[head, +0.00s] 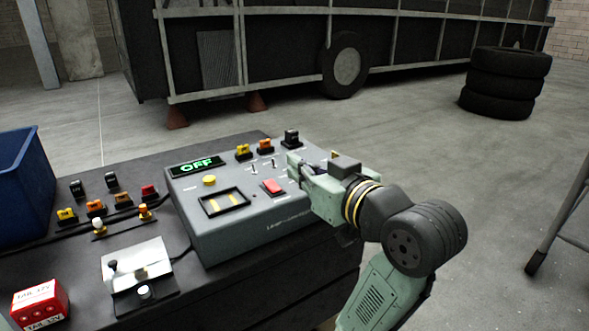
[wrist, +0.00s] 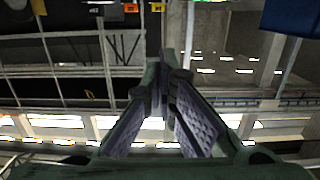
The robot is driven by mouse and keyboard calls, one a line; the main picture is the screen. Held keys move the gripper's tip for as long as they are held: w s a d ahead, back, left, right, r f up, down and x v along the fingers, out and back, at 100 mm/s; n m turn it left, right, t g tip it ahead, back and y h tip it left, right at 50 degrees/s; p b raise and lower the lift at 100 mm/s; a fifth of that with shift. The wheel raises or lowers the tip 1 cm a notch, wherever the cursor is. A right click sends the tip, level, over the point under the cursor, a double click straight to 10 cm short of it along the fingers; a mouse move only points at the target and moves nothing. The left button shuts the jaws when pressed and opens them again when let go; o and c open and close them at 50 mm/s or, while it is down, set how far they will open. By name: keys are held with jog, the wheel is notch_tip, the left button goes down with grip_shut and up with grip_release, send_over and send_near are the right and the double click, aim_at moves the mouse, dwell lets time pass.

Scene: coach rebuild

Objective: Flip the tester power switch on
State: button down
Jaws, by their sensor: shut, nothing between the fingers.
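The tester (head: 243,222) is a grey box with a sloped top on the dark bench. Its small display (head: 197,166) reads OFF in green. Small toggle switches (head: 253,165) stand farther back on the panel. My gripper (head: 296,166) is over the right part of the tester, right of the red switch, and hides that part of the panel. In the wrist view my gripper (wrist: 168,92) is shut and empty. I cannot tell whether it touches the panel.
Yellow, orange and black plugs (head: 264,147) stand along the tester's back edge. Left on the bench (head: 75,270) are more plugs, a white-topped fixture (head: 135,258), a red block (head: 39,303) and a blue bin (head: 22,180). Stacked tyres (head: 505,82) stand on the floor at the back right.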

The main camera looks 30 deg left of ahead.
jog(key=p, duration=0.1)
send_over(276, 186)
jog(key=d, duration=0.1)
jog(key=shift+s+f, duration=0.25)
jog(key=shift+f, duration=0.1)
jog(key=f, duration=0.2)
jog(key=a+f, duration=0.1)
jog(key=shift+w, duration=0.25)
jog(key=shift+f+p, duration=0.3)
jog(key=shift+f, duration=0.25)
